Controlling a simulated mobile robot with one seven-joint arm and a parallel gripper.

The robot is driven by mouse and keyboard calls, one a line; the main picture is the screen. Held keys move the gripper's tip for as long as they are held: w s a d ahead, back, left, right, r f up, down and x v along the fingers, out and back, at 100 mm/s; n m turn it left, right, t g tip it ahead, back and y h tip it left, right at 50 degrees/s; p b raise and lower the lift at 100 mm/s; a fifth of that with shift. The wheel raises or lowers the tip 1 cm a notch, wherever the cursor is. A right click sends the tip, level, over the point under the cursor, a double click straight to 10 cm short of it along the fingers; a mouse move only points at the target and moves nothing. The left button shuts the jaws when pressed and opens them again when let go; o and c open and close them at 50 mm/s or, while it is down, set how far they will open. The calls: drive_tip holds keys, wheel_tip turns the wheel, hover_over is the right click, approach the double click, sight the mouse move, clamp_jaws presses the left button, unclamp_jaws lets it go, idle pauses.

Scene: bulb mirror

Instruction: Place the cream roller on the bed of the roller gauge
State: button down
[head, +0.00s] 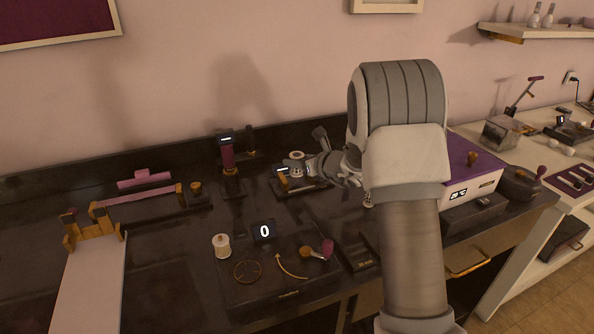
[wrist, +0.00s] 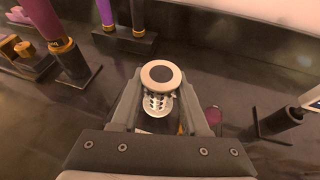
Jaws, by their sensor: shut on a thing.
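My gripper (head: 301,164) is in the back middle of the counter in the head view. It is shut on the cream roller (head: 297,155), which has a round pale end with a dark centre. In the wrist view the roller (wrist: 161,74) shows end-on between the two fingers of my gripper (wrist: 160,88); a pale ribbed or holed part shows just below that end. A low dark device with a small lit display, apparently the roller gauge (head: 282,171), lies under and beside the gripper. My arm and gripper partly hide it, and I cannot tell whether the roller touches its bed.
A post with a purple grip and display (head: 227,155) stands left of the gripper. A cream spool (head: 221,246) and a display reading 0 (head: 264,231) are in front. A purple-topped box (head: 474,170) is at right. Some dark counter is bare at left.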

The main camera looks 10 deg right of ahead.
drive_tip(key=shift+f, duration=1.35)
drive_tip(key=shift+f+b, duration=0.15)
drive_tip(key=shift+b, duration=0.2)
drive_tip(key=shift+c, duration=2)
unclamp_jaws()
